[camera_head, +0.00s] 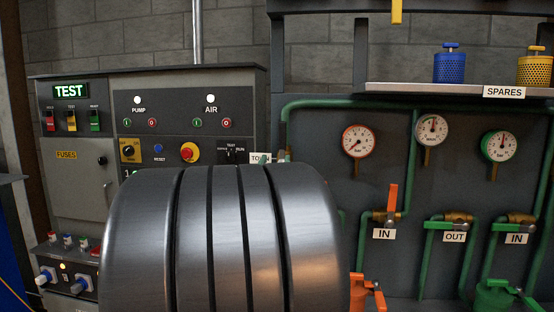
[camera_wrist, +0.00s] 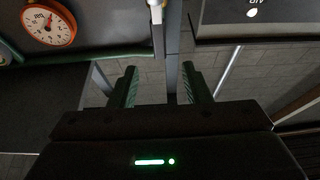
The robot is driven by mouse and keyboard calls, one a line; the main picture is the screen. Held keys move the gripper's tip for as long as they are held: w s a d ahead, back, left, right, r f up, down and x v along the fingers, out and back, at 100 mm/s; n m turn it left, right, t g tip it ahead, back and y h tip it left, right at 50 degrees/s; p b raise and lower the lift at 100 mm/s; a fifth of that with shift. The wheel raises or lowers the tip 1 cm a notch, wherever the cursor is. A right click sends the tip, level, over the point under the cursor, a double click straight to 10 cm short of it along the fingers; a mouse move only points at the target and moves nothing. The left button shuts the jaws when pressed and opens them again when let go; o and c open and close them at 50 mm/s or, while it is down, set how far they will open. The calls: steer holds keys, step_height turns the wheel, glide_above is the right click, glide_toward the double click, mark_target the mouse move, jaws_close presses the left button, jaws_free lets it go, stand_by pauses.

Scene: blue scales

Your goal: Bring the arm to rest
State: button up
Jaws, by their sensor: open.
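My gripper (camera_wrist: 161,88) shows in the wrist view. Its two green-padded fingers stand apart, and nothing is between them. Behind the fingers are a grey block wall and a slim pole, out of touch as far as I can tell. The wrist picture is turned upside down, with the AIR label inverted at the top right. In the head view a large, rounded grey metal link of my arm fills the lower middle. The gripper itself is hidden behind it there.
Behind the arm stand a control cabinet (camera_head: 85,180) at left and a pipe panel with a red-rimmed gauge (camera_head: 358,141) at right. An orange valve lever (camera_head: 392,198) sticks up. A shelf (camera_head: 420,89) carries a blue canister (camera_head: 449,67) and a yellow canister (camera_head: 535,70).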

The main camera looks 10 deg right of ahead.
mark_target(281, 137)
steer(key=shift+s+f, duration=0.1)
steer(key=shift+s, duration=0.2)
steer(key=shift+w, duration=0.15)
steer(key=p+x, duration=0.3)
steer(key=x, duration=1)
steer(key=shift+w+r+p, duration=0.25)
steer(key=shift+w+p, duration=0.05)
steer(key=shift+p, duration=0.05)
steer(key=shift+s, duration=0.1)
